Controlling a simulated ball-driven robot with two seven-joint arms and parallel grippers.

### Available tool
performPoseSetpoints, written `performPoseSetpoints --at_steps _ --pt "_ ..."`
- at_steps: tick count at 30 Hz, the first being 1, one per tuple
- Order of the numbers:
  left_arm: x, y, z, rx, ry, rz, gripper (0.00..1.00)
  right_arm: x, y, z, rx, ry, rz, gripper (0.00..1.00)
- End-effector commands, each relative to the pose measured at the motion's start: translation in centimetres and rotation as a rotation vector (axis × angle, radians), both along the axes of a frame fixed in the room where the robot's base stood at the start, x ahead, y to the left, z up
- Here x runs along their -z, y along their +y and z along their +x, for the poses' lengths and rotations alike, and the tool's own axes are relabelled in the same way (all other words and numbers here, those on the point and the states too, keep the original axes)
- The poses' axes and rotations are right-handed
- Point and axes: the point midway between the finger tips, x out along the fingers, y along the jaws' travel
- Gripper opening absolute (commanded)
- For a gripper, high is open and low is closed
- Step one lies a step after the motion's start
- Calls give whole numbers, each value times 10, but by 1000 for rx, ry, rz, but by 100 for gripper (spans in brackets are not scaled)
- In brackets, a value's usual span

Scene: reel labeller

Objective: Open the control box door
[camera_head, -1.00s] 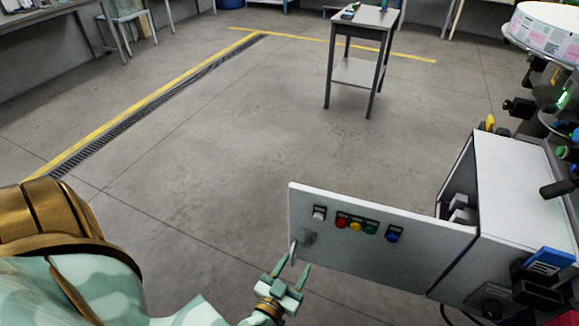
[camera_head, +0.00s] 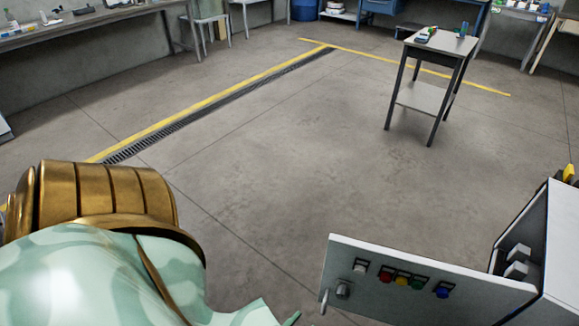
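The control box (camera_head: 562,245) is a grey case at the right edge, cut off by the frame. Its door (camera_head: 459,302) stands wide open, swung out to the left, and shows part of the box's inside. The door bears white, red, yellow, green and blue buttons and a handle (camera_head: 325,301) near its free edge. My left arm fills the lower left. Only a green tip of my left gripper (camera_head: 292,319) shows at the bottom edge, left of the handle and apart from it. The rest is out of frame. My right gripper is not in view.
A small grey side table (camera_head: 440,42) stands on the floor at the upper right. A workbench (camera_head: 95,20) runs along the left wall. A yellow line and a drain grate (camera_head: 215,104) cross the floor. The floor between is clear.

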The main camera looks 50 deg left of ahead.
Motion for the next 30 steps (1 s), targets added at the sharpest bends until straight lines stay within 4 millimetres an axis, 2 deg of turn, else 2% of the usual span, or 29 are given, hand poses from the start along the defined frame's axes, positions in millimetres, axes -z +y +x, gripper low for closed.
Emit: performPoseSetpoints --at_steps 3,8,30 --pt "1 -3 -20 -2 2 0 32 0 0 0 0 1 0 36" --pt "0 -5 -31 -2 0 0 32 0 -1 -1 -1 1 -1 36" --pt "0 -5 -32 -3 -1 0 32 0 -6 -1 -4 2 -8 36"
